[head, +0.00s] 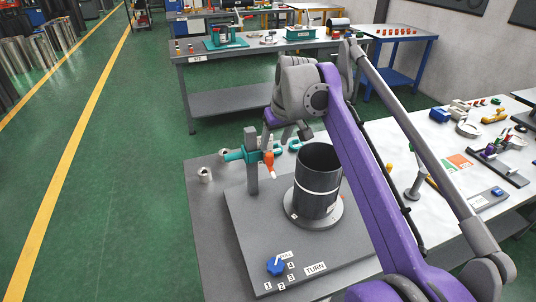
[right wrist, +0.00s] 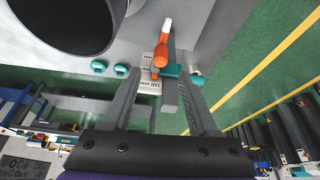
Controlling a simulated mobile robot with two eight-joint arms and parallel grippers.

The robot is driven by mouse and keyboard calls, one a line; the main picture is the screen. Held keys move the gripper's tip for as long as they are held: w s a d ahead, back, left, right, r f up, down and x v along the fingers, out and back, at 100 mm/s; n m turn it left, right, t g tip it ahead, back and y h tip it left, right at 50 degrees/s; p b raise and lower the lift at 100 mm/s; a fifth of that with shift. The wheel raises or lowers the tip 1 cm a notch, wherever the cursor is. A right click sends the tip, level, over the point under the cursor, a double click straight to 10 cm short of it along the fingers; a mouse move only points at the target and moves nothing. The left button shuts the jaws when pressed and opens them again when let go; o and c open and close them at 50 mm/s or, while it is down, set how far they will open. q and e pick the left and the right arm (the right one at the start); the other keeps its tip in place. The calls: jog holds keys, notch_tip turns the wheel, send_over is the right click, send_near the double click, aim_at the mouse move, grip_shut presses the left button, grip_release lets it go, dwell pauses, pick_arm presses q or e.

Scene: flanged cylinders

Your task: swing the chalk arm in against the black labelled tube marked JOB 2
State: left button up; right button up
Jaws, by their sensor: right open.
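The black tube (head: 318,180) stands upright on a round grey disc (head: 297,217), with a pale ring around it. I cannot read a JOB 2 label on it. In the right wrist view the tube's open mouth (right wrist: 62,22) is at the upper left. The chalk arm (head: 240,155) is a teal bar on a grey post (head: 252,178), with an orange holder (head: 268,162). The holder's white tip (right wrist: 167,25) appears apart from the tube. My right gripper (head: 286,136) is open above the arm; in the wrist view its fingers (right wrist: 160,80) flank the arm. My left gripper is not in view.
A blue knob (head: 276,265) with number tags and a TURN label (head: 315,267) sits at the plate's front. Small teal-rimmed pieces (head: 295,145) lie behind the tube. White labels (right wrist: 150,85) show between my fingers. A cluttered white bench (head: 440,150) is at the right.

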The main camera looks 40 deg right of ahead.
aim_at(270, 154)
jog(key=x, duration=0.7)
jog(key=shift+w+f, duration=0.15)
jog(key=shift+f, duration=0.15)
grip_shut()
dwell(1.0)
